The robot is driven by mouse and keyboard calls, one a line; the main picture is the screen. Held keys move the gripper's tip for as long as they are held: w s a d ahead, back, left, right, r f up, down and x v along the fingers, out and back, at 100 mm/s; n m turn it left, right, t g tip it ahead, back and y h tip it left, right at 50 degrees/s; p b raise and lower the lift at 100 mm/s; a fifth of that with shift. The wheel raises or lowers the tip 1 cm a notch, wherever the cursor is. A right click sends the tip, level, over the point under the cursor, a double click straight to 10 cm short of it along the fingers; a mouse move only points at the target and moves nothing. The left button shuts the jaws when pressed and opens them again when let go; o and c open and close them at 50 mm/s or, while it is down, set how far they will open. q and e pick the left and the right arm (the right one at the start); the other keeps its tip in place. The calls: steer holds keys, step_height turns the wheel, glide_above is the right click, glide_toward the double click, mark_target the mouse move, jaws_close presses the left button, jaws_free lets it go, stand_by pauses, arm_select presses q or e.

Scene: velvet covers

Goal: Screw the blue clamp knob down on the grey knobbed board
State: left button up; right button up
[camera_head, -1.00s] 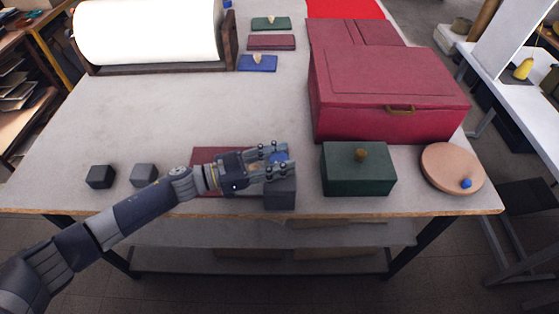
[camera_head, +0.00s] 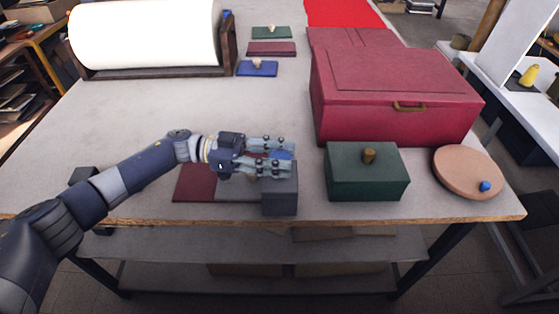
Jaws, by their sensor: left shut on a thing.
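My left gripper (camera_head: 262,162) reaches in from the left and is shut. A blue knob (camera_head: 284,154) shows between and behind its fingers, partly hidden. Below the fingers a flat grey board (camera_head: 236,190) lies on the table, and a darker grey block (camera_head: 280,196) stands at its right end. The fingers hide the block's far top, so I cannot tell whether the knob touches it. A dark red panel (camera_head: 193,184) adjoins the grey board on the left. My right gripper is not in view.
A green box (camera_head: 366,185) with a brass knob stands just right of the block. A large red case (camera_head: 400,120) is behind it. A round tan disc (camera_head: 463,174) with a blue knob lies at far right. A dark cube (camera_head: 82,176) is partly behind my arm. The table centre (camera_head: 180,105) is clear.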

arm_select(q)
steer(key=o, duration=1.1)
steer(key=shift+c, duration=0.2)
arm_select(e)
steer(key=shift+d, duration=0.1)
arm_select(q)
steer(key=w+a, duration=0.2)
steer(key=a, duration=1)
steer(key=shift+w+r, duration=0.1)
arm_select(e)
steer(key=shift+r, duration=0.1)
